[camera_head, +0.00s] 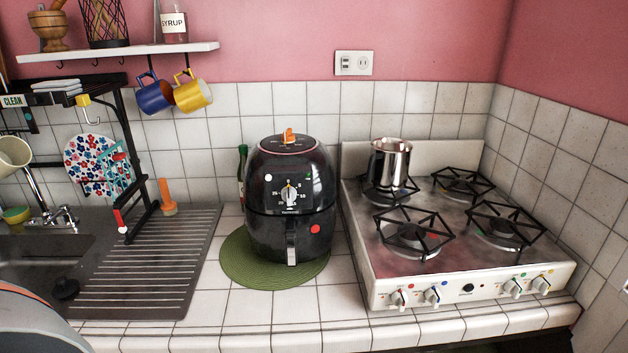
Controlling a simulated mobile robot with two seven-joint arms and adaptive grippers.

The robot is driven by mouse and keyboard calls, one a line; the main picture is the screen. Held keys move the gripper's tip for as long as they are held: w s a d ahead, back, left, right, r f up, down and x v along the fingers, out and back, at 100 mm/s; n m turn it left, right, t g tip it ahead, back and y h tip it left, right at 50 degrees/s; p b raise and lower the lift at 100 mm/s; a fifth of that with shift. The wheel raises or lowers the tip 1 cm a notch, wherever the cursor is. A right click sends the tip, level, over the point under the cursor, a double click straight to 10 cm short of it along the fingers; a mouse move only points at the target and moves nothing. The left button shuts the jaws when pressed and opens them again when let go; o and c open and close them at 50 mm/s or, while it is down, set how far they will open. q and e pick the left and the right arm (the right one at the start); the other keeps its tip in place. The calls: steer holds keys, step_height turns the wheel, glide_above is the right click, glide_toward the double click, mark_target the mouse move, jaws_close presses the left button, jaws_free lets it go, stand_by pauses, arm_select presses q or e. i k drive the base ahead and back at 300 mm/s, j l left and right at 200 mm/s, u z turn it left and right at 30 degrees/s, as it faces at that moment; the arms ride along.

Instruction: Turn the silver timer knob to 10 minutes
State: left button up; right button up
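A black air fryer (264,222) stands upright on a round green mat (240,268) on the white tiled counter. The silver timer knob (289,193) is on its front, in the middle of a printed minute dial. The knob's pointer looks close to vertical, but it is too small to read its exact setting. An orange knob or piece (289,136) is on top of the fryer, and a handle (291,243) is at its lower front. Neither of my grippers is in view.
A white gas stove (466,292) with a steel pot (390,162) stands to the right. A sink with a ribbed drainboard (150,272) and a black rack (141,160) is at left. A green bottle (242,165) stands behind the fryer. The counter in front is clear.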

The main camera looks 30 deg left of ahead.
mark_target(288, 194)
steer(key=k+l+u, duration=0.5)
steer(key=k, duration=0.35)
steer(key=i+j, duration=0.15)
steer(key=i, duration=0.3)
